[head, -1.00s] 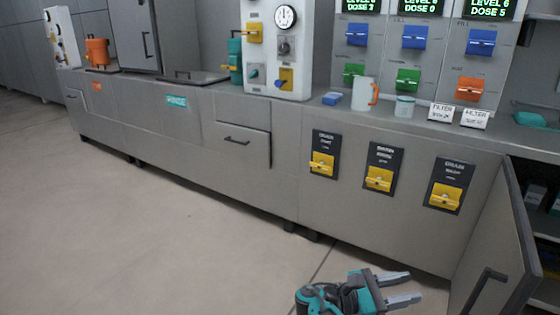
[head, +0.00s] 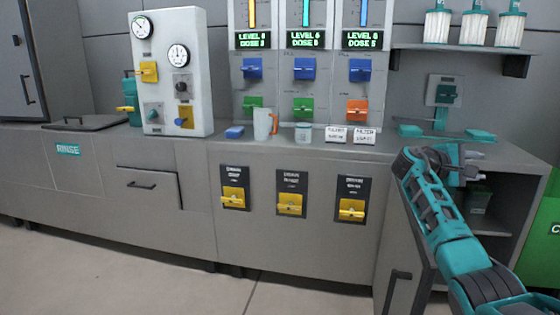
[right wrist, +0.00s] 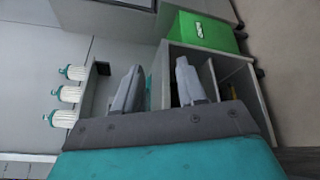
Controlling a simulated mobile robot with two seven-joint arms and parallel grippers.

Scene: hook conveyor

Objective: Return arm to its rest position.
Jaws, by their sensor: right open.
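My right arm reaches in from the lower right of the head view, bent up and extended to the counter's right end. Its gripper (head: 468,163) is in front of the open cabinet below the counter, at about counter height. In the right wrist view the two grey fingers (right wrist: 158,88) stand apart with nothing between them, so the gripper is open and empty. My left gripper is not in view.
An open cabinet door (head: 402,255) stands below the right arm. A green bin (head: 544,235) is at the far right. A shelf (head: 460,54) with several white canisters hangs above. The floor in front is clear.

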